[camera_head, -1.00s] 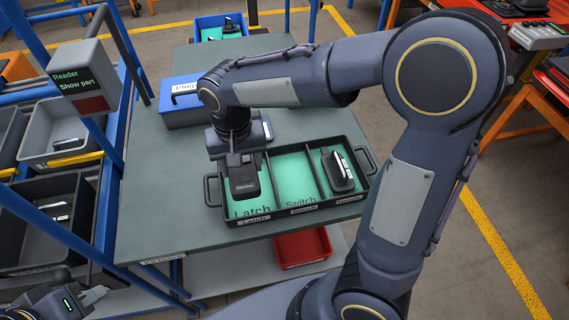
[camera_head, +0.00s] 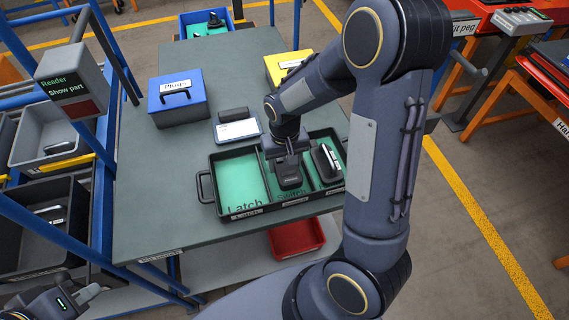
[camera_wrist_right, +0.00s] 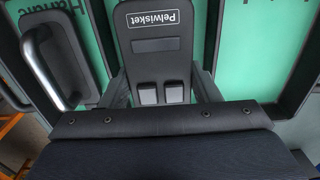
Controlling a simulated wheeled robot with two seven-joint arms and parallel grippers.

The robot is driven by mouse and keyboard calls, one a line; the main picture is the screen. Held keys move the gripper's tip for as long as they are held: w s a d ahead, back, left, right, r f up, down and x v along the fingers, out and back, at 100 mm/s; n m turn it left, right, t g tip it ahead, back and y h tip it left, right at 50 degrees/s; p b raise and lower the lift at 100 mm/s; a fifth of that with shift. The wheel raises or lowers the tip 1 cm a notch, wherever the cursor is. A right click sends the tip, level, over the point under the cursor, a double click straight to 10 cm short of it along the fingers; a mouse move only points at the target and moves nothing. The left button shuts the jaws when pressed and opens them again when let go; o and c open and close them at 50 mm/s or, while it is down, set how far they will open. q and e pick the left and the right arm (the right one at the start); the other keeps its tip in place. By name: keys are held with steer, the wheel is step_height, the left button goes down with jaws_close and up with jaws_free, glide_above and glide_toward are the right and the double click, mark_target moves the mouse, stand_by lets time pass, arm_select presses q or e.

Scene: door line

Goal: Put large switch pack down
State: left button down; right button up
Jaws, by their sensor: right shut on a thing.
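The large switch pack (camera_head: 290,178) is a dark block; the right wrist view shows its "Pelwisket" label and two grey rocker keys (camera_wrist_right: 160,50). My right gripper (camera_head: 286,158) is shut on it, pointing down at the middle "Switch" compartment of the black tray (camera_head: 203,189). Whether the pack touches the compartment floor cannot be told. The "Latch" compartment on the left is empty, with a green floor. The right compartment holds a dark handle part (camera_head: 326,163), also in the right wrist view (camera_wrist_right: 55,60). My left gripper (camera_head: 88,293) is at the lower left; its jaws are unclear.
A blue box (camera_head: 178,100) and a yellow box (camera_head: 285,66) stand behind the tray. A small device with a white card (camera_head: 238,130) lies just behind it. The reader (camera_head: 72,84) stands at the left. A red bin (camera_head: 297,238) sits below the table's front edge.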

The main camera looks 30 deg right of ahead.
steer(key=shift+f, duration=0.9)
steer(key=shift+f, duration=0.2)
steer(key=o, duration=1.1)
steer(key=shift+c, duration=0.2)
steer(key=shift+r, duration=0.15)
